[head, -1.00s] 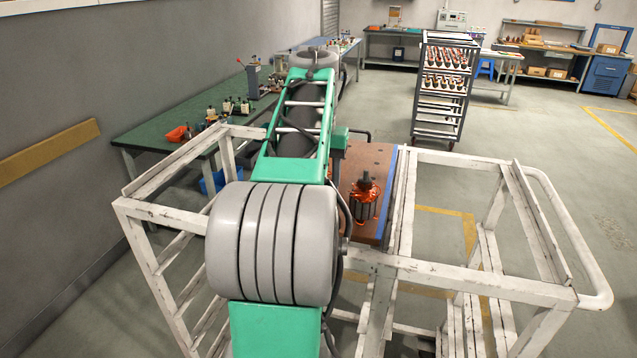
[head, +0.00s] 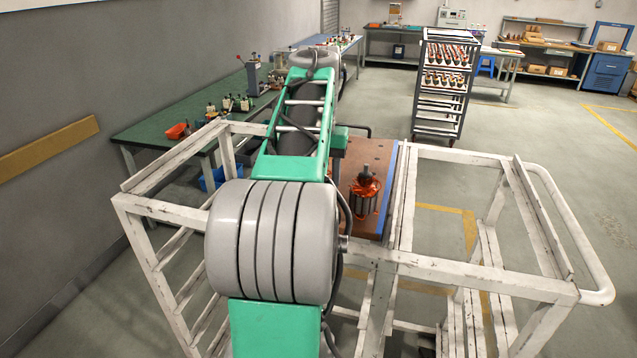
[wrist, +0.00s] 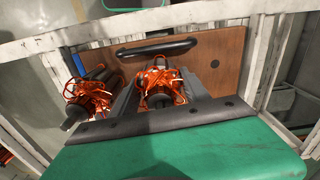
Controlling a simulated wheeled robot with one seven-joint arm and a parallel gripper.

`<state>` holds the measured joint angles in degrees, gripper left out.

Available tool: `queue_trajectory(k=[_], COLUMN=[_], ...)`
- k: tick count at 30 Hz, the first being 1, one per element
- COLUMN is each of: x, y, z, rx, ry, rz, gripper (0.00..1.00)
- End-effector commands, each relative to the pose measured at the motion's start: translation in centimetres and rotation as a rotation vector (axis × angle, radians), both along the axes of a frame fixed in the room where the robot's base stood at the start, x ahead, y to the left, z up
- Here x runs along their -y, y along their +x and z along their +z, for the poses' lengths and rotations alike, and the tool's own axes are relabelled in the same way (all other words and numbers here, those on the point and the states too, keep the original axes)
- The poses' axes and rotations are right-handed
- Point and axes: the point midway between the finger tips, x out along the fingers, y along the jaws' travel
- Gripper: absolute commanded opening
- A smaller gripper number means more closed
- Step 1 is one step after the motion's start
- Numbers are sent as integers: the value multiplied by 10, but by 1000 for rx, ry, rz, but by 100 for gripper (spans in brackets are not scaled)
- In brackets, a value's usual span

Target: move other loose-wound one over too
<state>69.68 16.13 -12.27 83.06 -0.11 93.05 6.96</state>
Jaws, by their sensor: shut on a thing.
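Two armatures with loose, tangled orange copper windings show in the wrist view. One armature (wrist: 160,88) sits between the grey fingers of my gripper (wrist: 157,93), which is shut on it. The other armature (wrist: 88,100) is beside the gripper at the left, with its dark shaft end towards the camera. In the head view one armature (head: 363,196) shows upright over the brown board (head: 378,160), right of my arm. My arm hides my gripper in the head view. I cannot tell how far the held armature is from the board.
The board has a blue edge (head: 403,165) and lies between white frame rails (head: 440,270). A black handle (wrist: 155,49) crosses near the board in the wrist view. A green bench (head: 165,137) stands at the left. A rack of armatures (head: 446,80) stands behind.

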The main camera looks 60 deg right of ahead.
Motion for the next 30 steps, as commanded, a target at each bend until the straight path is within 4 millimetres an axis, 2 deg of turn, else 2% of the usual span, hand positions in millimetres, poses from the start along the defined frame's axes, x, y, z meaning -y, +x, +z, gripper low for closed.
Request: queue_trajectory(k=[6,7,15,24,26,30], x=[0,0,0,0,1,1], y=[0,0,0,0,0,0], z=[0,0,-1,1,8,36], rx=[0,0,0,0,0,1], ry=[-2,-2,-1,1,0,-3], rz=[0,0,0,0,0,0], gripper=[0,56,78,79,79,79])
